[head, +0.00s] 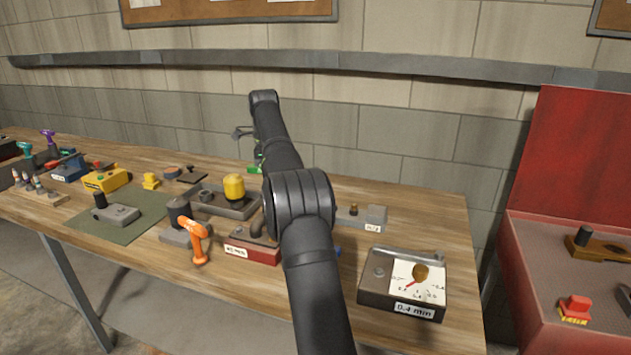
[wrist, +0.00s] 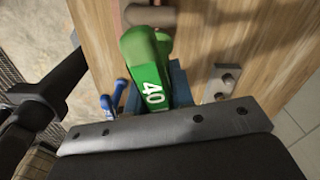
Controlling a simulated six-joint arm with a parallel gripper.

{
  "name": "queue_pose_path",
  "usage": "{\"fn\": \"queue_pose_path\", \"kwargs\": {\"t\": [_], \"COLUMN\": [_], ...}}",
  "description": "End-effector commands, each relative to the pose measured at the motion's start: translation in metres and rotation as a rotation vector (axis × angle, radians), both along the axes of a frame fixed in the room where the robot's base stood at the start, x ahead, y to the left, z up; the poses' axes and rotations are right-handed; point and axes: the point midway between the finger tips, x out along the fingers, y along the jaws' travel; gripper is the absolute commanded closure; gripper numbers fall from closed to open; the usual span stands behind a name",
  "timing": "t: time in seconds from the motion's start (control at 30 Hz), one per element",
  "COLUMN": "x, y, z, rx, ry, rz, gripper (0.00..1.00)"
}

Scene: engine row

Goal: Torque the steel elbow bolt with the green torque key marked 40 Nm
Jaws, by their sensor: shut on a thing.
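The green torque key (wrist: 150,72) is held in my gripper (wrist: 152,100), with a white "40" on its face in the wrist view. In the head view only a bit of green (head: 254,169) shows beside my arm, at the back of the bench. A brownish-grey rounded piece (wrist: 150,15) lies just beyond the key's far end in the wrist view. I cannot tell whether it is the steel elbow, or whether the key touches it. No elbow bolt can be made out. My arm hides much of the bench middle in the head view.
A grey block with holes (wrist: 222,82) and blue objects (wrist: 115,98) lie near the key. Bare bench shows at right.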

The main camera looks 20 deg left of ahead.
Motion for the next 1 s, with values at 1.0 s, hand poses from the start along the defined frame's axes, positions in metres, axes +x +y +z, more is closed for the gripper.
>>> {"fn": "queue_pose_path", "kwargs": {"t": [1.0], "x": [-0.049], "y": [0.090], "z": [-0.003], "rx": [0.000], "ry": [-0.001], "rz": [0.107], "gripper": [1.00]}}
